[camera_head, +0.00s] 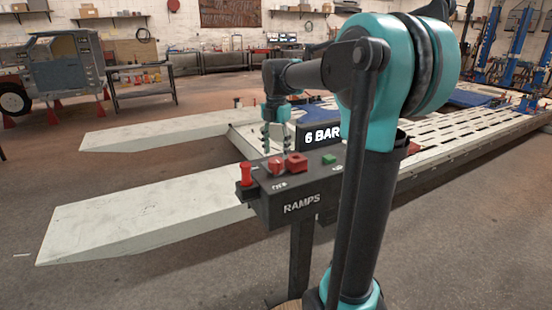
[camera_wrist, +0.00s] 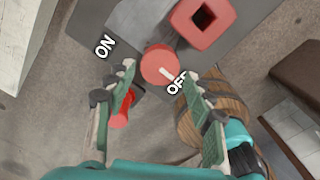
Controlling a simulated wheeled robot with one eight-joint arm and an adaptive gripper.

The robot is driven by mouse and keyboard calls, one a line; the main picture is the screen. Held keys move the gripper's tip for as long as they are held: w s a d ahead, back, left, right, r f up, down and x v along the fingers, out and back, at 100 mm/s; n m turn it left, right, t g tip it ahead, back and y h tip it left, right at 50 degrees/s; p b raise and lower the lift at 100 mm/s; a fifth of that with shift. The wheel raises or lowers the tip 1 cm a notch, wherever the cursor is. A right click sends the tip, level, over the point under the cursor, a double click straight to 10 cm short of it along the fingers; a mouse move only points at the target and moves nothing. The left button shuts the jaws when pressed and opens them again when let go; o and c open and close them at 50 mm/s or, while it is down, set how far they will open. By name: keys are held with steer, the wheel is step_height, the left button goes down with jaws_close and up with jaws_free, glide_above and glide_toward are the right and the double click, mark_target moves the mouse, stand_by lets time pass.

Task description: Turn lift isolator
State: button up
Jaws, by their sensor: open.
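The isolator is a round red knob (camera_wrist: 160,66) with a white pointer line, between the white ON and OFF labels on the grey panel. The line points toward OFF. In the head view the knob (camera_head: 276,166) sits on top of the RAMPS control box (camera_head: 300,206). My gripper (camera_head: 277,148) points down just above the knob, open and empty. In the wrist view its fingertips (camera_wrist: 159,72) lie to the left and right of the knob. I cannot tell whether they reach down to its height. The right finger partly covers the OFF label.
A red square part with a dark opening (camera_wrist: 203,24) stands close beside the knob. A red cylinder (camera_head: 246,174) sticks out at the box's left end. A green button (camera_head: 329,158) is farther right. Pale ramps (camera_head: 150,210) lie behind the box.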

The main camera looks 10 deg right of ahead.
step_height(320, 180, up, 8)
stand_by(0.5)
